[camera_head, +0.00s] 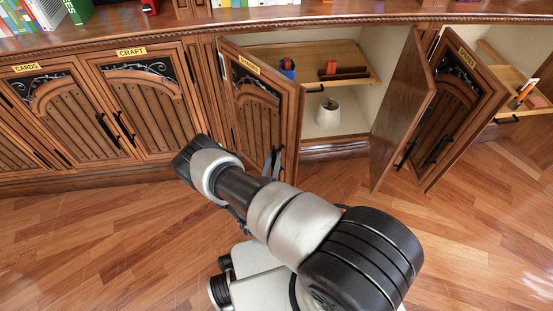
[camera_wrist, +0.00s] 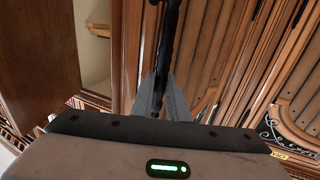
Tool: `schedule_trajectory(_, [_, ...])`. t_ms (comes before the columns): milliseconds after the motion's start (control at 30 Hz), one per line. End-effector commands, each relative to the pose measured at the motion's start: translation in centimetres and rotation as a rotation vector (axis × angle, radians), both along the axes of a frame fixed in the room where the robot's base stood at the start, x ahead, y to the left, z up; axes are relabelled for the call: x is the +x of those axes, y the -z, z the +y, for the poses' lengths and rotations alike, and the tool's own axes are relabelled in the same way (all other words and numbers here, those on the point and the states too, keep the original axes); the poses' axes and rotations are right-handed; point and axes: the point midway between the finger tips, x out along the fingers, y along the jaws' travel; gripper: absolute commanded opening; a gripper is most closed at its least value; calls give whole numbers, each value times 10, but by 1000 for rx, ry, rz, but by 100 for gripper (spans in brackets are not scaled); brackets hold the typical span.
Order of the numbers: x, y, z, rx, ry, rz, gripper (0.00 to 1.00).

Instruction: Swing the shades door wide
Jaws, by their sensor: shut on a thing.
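The shades door (camera_head: 255,110) is a carved wooden door with a yellow label near its top. It stands partly open, swung out from the cabinet on its left side. My gripper (camera_head: 271,165) is at the door's lower right, shut on its black bar handle (camera_wrist: 168,45). In the wrist view my gripper's grey fingers (camera_wrist: 161,100) sit on both sides of the upright handle. Part of the handle is hidden by the fingers.
The open cabinet holds a pull-out shelf (camera_head: 345,76), a blue cup (camera_head: 287,70) and a white lampshade (camera_head: 327,115). Another open door (camera_head: 404,110) juts out at right, beside a labelled door (camera_head: 456,105). The craft door (camera_head: 142,105) is closed at left. Wood floor (camera_head: 90,240) is clear.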

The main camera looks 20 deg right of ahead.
Motion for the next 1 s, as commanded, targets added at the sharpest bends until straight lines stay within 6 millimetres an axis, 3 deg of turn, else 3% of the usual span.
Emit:
schedule_trajectory(33, [6,-2,7,5,-16,-9,0])
schedule_trajectory(500, [7,-3,8,6,-18,-12,0])
schedule_trajectory(533, [7,-3,8,6,-18,-12,17])
schedule_trajectory(633, [7,-3,8,5,-16,-11,33])
schedule_trajectory(1000, [4,-1,4,3,-9,-5,33])
